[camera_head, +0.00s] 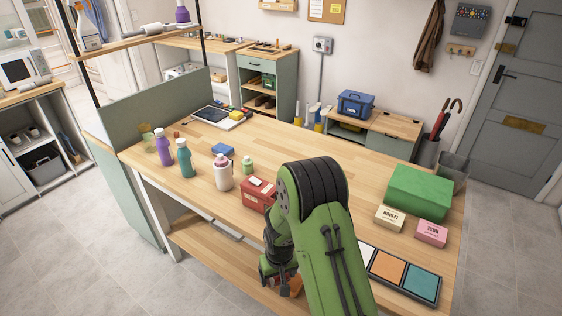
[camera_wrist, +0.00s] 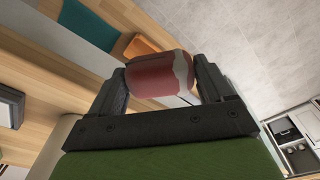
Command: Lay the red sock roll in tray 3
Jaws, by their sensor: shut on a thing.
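My gripper (camera_wrist: 160,72) is shut on the red sock roll (camera_wrist: 152,78) in the wrist view. The roll is dull red with a pale band at its right end and lies crosswise between the fingers. In the head view my gripper (camera_head: 278,276) is low, at the near edge of the table, left of my green arm. An orange-red patch shows beside it there; I cannot tell whether it is the roll. A dark-framed tray (camera_head: 390,283) with white, orange and teal sections lies on the table at right, partly behind my arm. No tray number is readable.
A green box (camera_head: 419,192), a cream box (camera_head: 389,218) and a pink box (camera_head: 431,233) stand beyond the tray. A red box (camera_head: 257,196) and several bottles stand left of my arm. Teal (camera_wrist: 120,46) and orange (camera_wrist: 146,45) things show beyond the roll. The table's middle is clear.

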